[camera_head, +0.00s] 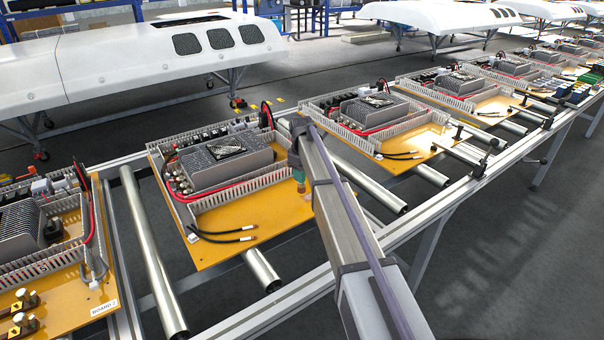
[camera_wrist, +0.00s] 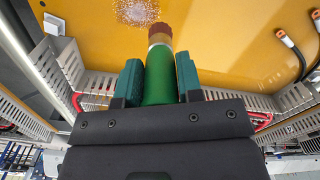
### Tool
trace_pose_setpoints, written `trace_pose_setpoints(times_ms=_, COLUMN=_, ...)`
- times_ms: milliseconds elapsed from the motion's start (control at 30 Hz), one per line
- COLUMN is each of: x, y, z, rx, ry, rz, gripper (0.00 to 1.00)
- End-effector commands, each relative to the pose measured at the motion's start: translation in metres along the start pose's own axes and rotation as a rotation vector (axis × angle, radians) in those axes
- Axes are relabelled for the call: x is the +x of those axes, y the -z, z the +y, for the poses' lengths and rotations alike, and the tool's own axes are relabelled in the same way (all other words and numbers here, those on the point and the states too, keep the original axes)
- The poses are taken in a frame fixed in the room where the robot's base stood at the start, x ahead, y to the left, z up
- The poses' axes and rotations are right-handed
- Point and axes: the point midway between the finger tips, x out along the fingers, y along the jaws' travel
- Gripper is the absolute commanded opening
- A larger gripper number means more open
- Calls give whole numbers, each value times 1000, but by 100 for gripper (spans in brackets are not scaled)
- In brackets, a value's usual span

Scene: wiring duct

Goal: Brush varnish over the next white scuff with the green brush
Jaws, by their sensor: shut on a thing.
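In the wrist view my gripper (camera_wrist: 160,85) has its two teal fingers shut on the green brush (camera_wrist: 160,75). The brush has a brown bristle tip (camera_wrist: 160,31) that points at the orange-yellow board. A white speckled scuff (camera_wrist: 136,11) lies on the board (camera_wrist: 215,35) at the top edge of the wrist view. The bristle tip is just beside the scuff's lower right; I cannot tell whether it touches. In the head view my gripper (camera_head: 298,168) is over the right side of the middle board (camera_head: 215,249), and my arm hides part of that board. The scuff is not visible there.
Grey slotted duct walls (camera_head: 240,190) surround a finned heatsink unit (camera_head: 225,160) on the board. Two black cables (camera_head: 222,236) with bare ends lie at its front. More boards stand along the roller conveyor (camera_head: 150,250) on both sides. White shells (camera_head: 140,55) stand behind.

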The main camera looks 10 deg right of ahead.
Motion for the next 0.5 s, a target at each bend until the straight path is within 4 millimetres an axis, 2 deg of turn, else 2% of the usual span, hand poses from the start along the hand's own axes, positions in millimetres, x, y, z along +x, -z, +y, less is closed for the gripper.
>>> trace_pose_setpoints(times_ms=33, x=-14, y=0, z=0, rx=0, ry=0, rz=0, gripper=10)
trace_pose_setpoints(times_ms=100, x=-20, y=0, z=0, rx=0, ry=0, rz=0, gripper=10)
trace_pose_setpoints(times_ms=367, x=-17, y=0, z=0, rx=0, ry=0, rz=0, gripper=10)
trace_pose_setpoints(times_ms=500, x=-25, y=0, z=0, rx=0, ry=0, rz=0, gripper=10)
